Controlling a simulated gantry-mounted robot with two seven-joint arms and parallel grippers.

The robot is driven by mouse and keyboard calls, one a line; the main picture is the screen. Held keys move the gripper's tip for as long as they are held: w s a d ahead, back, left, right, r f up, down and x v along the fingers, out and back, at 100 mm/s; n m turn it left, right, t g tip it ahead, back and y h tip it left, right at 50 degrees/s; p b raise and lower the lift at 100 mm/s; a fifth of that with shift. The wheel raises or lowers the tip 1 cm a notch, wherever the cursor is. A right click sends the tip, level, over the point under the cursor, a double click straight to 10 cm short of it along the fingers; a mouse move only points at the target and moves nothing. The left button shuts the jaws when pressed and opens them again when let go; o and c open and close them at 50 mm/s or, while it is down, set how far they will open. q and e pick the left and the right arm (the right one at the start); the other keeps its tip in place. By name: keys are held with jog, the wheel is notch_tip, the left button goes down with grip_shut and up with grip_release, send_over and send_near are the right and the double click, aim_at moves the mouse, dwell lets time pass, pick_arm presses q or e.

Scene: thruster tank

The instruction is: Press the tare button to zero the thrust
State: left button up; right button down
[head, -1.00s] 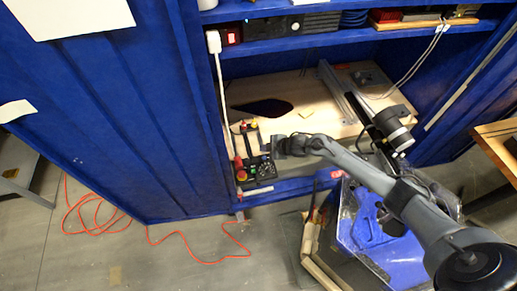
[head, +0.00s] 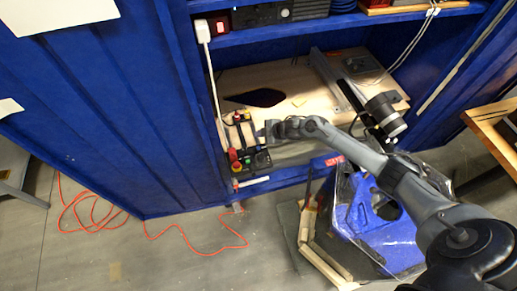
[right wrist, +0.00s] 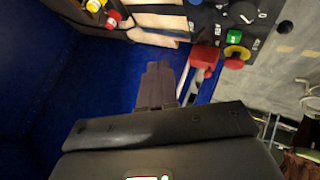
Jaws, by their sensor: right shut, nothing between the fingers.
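A black control box (head: 260,160) with knobs and buttons sits at the front left of the cabinet's wooden shelf. A red and yellow stop button (head: 236,167) is at its left. The right wrist view shows part of the box with a green button (right wrist: 234,36) and a red button on a yellow ring (right wrist: 236,54). I cannot tell which control is the tare button. My right gripper (head: 268,131) is shut and empty, just behind the box in the head view. Its fingers (right wrist: 157,80) point toward blue cabinet surface in the right wrist view, apart from the buttons. My left gripper is not in view.
The blue cabinet wall (head: 120,110) stands left of the box, and an upper shelf (head: 290,37) hangs above. A motor (head: 385,113) on a metal rail stands right of my gripper. A blue thruster-like part in a clear tank (head: 378,215) is in front.

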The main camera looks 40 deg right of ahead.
jog(key=b, duration=0.5)
send_over(259, 148)
jog(key=f, duration=0.5)
jog(key=shift+s+f, duration=0.3)
jog(key=shift+s, duration=0.05)
jog(key=shift+f+b, duration=0.4)
jog(key=shift+f, duration=0.55)
jog(key=shift+f, duration=0.2)
dwell(0.3)
jog(key=shift+f, duration=0.15)
